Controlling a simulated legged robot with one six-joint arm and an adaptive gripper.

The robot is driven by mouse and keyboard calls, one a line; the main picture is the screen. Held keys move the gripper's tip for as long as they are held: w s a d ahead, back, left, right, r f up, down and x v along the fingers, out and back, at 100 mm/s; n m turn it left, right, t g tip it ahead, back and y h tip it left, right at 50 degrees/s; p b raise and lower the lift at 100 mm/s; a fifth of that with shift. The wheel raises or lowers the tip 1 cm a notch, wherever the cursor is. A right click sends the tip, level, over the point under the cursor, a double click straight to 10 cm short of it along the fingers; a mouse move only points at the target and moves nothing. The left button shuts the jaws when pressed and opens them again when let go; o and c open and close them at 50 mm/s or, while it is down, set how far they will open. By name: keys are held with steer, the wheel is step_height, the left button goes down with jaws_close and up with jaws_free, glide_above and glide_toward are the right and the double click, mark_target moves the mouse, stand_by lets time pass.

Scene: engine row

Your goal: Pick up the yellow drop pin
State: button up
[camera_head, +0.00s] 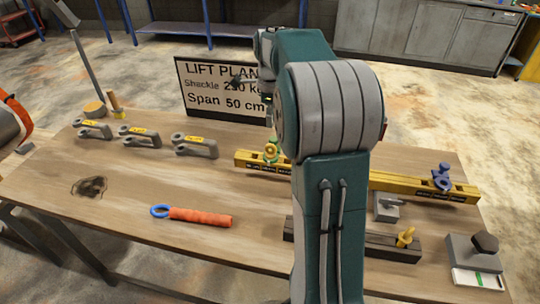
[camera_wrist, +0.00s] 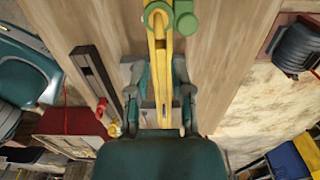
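The yellow drop pin (camera_head: 405,237) stands in the dark slotted rail (camera_head: 375,246) near the front right of the table. In the wrist view a small yellow piece (camera_wrist: 115,130), probably this pin, shows by the dark rail (camera_wrist: 92,72), left of my gripper. My gripper (camera_wrist: 162,112) is open, its two fingers apart with nothing held. The yellow beam (camera_wrist: 160,65) appears between and beyond the fingers; I cannot tell the height gap. In the head view my arm hides most of the gripper and part of the rail.
The yellow beam (camera_head: 424,188) with green and blue shackles lies behind the rail. A grey block (camera_head: 386,207) and a dark-knobbed block (camera_head: 474,252) flank the pin. Several grey shackles, an orange-handled tool (camera_head: 200,217) and the lift plan sign (camera_head: 222,90) are elsewhere. The front left is mostly clear.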

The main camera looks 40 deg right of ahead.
mark_target(270, 144)
step_height(270, 144, down, 11)
steer(key=shift+a+r, duration=0.1)
steer(key=shift+r, duration=0.05)
jaws_close()
